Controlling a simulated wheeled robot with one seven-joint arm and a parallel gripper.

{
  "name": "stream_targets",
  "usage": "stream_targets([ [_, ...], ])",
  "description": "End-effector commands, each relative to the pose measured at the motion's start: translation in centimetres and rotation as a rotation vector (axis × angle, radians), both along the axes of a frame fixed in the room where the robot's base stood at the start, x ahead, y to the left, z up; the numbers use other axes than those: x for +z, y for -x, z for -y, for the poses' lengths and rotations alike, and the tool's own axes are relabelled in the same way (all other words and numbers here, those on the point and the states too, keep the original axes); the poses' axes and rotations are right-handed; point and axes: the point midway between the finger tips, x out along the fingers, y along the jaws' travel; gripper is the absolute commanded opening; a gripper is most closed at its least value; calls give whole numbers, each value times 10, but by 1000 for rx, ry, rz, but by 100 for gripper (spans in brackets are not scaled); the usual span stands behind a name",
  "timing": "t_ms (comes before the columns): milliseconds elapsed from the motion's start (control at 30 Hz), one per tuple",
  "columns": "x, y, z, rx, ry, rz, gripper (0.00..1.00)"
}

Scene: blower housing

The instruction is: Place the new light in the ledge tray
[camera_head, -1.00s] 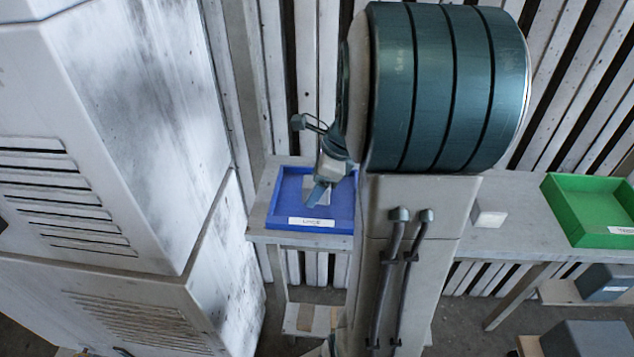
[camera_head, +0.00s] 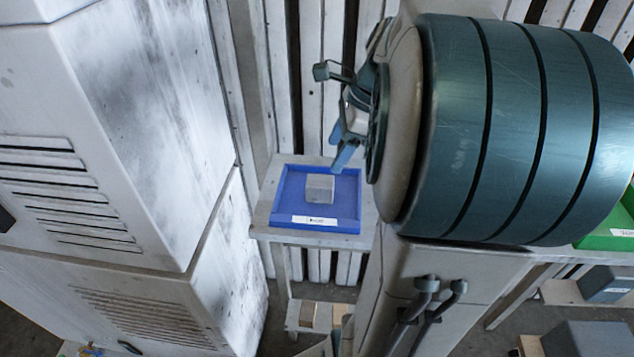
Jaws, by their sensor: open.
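The blue ledge tray (camera_head: 347,228) with a white label on its front wall sits on a pale ledge. A small grey block (camera_head: 319,187), which looks like the light, rests inside the tray, near its middle. My gripper (camera_head: 343,150) is above and behind the tray's right part, apart from the block. It is open and empty, its blue fingers pointing down. The large teal cylinder of my arm hides part of the space to the right.
A tall white louvred housing (camera_head: 120,130) fills the left. The pale ledge (camera_head: 262,228) carries the tray. A green tray (camera_head: 598,241) shows partly at the right edge, behind my arm. Grey boxes (camera_head: 604,283) stand low at the right.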

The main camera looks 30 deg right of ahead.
Motion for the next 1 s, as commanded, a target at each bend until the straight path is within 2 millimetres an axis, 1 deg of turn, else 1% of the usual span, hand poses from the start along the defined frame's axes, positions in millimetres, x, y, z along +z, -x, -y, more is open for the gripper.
stream_targets([
  [33,-2,4,-14,101,34,23,61],
  [67,-3,7,-23,176,62,39,61],
  [167,-12,20,-54,481,167,103,61],
  [200,-16,27,-66,617,214,130,61],
  [267,-22,37,-83,819,284,170,61],
  [300,-26,44,-93,957,329,195,61],
  [367,-32,54,-106,1156,398,230,61],
  [400,-37,61,-114,1285,440,252,61],
  [500,-46,76,-129,1565,533,295,61],
  [600,-54,86,-138,1770,600,320,61],
  [700,-58,91,-142,1892,641,334,61],
  [767,-59,93,-141,1929,652,338,61],
  [1000,-60,94,-141,1945,657,340,61],
])
